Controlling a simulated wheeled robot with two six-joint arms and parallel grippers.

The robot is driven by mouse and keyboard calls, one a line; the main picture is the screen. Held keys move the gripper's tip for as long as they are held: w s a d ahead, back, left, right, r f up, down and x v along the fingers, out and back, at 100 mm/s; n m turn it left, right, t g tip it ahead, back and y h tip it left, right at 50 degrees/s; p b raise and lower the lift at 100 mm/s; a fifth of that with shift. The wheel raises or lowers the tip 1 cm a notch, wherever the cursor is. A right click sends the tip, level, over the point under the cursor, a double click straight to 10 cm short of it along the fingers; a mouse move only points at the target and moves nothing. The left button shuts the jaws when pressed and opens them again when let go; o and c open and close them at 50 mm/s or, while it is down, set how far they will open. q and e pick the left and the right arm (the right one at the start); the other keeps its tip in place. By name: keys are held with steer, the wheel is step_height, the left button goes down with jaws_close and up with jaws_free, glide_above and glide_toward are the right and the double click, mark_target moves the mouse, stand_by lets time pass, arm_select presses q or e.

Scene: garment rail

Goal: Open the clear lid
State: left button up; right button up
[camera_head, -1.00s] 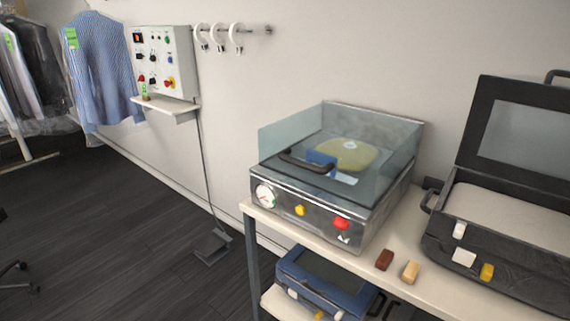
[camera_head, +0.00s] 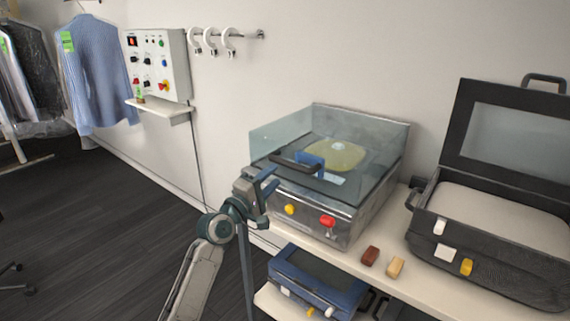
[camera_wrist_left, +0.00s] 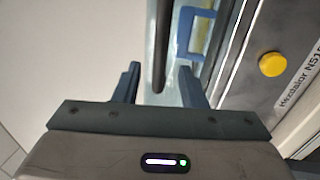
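The metal machine (camera_head: 345,217) stands on the table with its clear lid (camera_head: 277,138) over the top, seemingly down. A dark bar handle (camera_head: 296,163) lies at the lid's front. Through the clear part I see a yellow pad (camera_head: 335,154) and a blue piece (camera_head: 310,160). My left gripper (camera_head: 267,184) is at the machine's front left corner, just short of the handle, and covers the gauge. In the left wrist view its two fingers (camera_wrist_left: 160,75) are apart and empty, with the dark handle (camera_wrist_left: 160,45) beyond and between them; I see no contact. My right gripper is out of view.
A black open case (camera_head: 490,235) stands on the table (camera_head: 330,248) to the right. A brown block (camera_head: 370,256) and a tan block (camera_head: 395,267) lie by the front edge. A blue case (camera_head: 318,281) sits on the shelf below. A control panel (camera_head: 157,65) hangs on the wall at left.

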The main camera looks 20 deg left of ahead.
mark_target(288, 164)
arm_select(q)
steer(key=x, duration=0.7)
steer(key=shift+w+d+p, duration=0.15)
steer(key=shift+w+p, duration=0.2)
jaws_close()
